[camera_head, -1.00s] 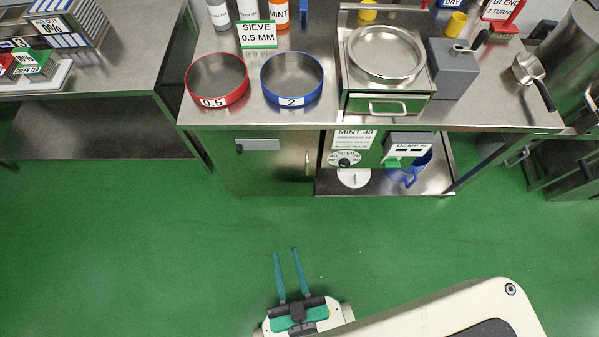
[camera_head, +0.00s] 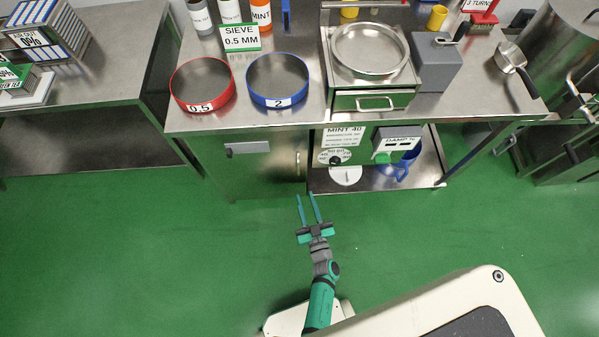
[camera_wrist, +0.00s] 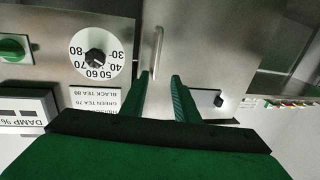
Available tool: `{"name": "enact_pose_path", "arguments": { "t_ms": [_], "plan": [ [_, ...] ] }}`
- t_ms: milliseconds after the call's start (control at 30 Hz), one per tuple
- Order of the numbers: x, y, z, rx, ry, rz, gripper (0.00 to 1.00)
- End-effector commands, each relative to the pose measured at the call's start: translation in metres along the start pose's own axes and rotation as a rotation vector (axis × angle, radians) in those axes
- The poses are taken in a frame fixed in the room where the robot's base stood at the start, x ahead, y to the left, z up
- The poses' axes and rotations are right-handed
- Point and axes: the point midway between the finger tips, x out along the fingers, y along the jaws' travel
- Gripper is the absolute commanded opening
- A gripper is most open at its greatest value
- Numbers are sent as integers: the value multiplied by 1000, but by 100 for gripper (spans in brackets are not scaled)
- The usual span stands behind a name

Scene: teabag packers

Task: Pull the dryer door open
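The dryer door (camera_head: 262,175) is the steel front panel under the counter, and it looks shut. Its upright bar handle (camera_head: 298,163) is at the door's right edge. The handle also shows in the wrist view (camera_wrist: 158,50), just beyond the fingertips. My gripper (camera_head: 306,196) is open and empty, its two teal fingers pointing at the cabinet near the handle. In the wrist view, the fingers (camera_wrist: 161,76) are apart, with the handle's lower end in line with the gap. Whether they touch it cannot be told.
A temperature dial (camera_head: 336,158) and a damp meter (camera_head: 398,143) with a green knob are right of the door. A blue jug (camera_head: 408,163) stands on the open shelf. Red (camera_head: 203,106) and blue (camera_head: 278,103) sieves sit on the counter. The green floor before the cabinet is clear.

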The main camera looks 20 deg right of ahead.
Motion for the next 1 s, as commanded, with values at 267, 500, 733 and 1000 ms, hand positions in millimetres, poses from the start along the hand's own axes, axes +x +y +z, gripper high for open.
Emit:
{"name": "enact_pose_path", "arguments": {
  "t_ms": [267,500,733,1000],
  "plan": [
    [22,8,7,11,2,-6,28],
    [60,9,6,11,3,-5,28],
    [97,8,6,11,1,-5,28],
    [118,7,7,11,0,-6,28]
  ]
}}
